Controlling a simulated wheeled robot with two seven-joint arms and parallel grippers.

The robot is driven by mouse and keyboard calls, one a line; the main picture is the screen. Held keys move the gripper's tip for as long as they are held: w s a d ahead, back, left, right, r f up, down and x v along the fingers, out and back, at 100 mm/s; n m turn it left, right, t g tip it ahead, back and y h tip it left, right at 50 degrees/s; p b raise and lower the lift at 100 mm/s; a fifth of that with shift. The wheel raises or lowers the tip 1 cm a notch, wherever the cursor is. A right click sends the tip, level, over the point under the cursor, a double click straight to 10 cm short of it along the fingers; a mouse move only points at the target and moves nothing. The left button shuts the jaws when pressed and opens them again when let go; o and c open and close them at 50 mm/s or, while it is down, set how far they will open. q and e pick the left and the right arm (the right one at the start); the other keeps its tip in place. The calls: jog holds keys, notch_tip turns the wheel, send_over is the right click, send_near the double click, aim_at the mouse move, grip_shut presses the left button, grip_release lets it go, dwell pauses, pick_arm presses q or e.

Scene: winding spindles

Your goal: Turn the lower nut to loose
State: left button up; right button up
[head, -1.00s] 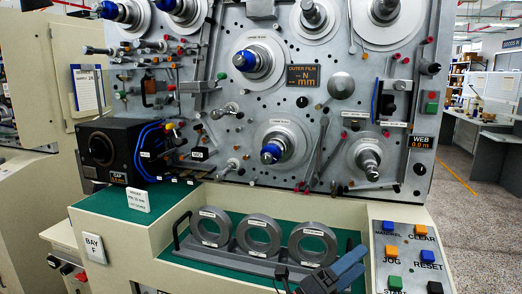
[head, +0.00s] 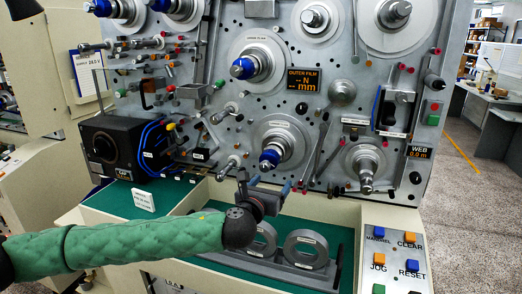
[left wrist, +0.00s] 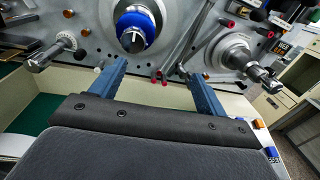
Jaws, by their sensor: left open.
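The lower nut (head: 270,158) is blue and sits on the lower middle spindle, in front of a round grey flange (head: 292,139). It also shows in the left wrist view (left wrist: 135,28), at the top, left of centre. My left gripper (head: 270,184) is just below the nut in the head view, with its blue fingers toward the panel. In the left wrist view its fingers (left wrist: 155,70) are spread wide with nothing between them. The nut is beyond the fingertips, and no contact shows. My right gripper is not in view.
An upper spindle has another blue nut (head: 243,67). A bare metal spindle (head: 366,170) stands to the right. Grey rings (head: 306,250) stand in a rack below my left gripper. Thin rods and small red-tipped pins project around the lower spindle.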

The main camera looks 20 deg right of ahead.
aim_at(267, 162)
pick_arm(q)
jog(key=shift+w+a+r+t+y+p, duration=0.3)
jog(key=shift+w+a+r+t+y, duration=0.3)
jog(key=shift+w+a+r, duration=0.45)
jog(key=shift+w+a, duration=0.15)
jog(key=shift+w, duration=0.35)
jog(key=p+x, duration=0.3)
jog(key=x, duration=0.3)
jog(key=shift+r, duration=0.1)
jog(key=shift+w+d, duration=0.45)
jog(key=shift+w, duration=0.15)
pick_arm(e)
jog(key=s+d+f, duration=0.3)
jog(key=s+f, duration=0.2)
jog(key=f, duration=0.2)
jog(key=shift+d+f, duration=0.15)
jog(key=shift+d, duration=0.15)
pick_arm(q)
jog(key=shift+f, duration=0.2)
jog(key=c, duration=1)
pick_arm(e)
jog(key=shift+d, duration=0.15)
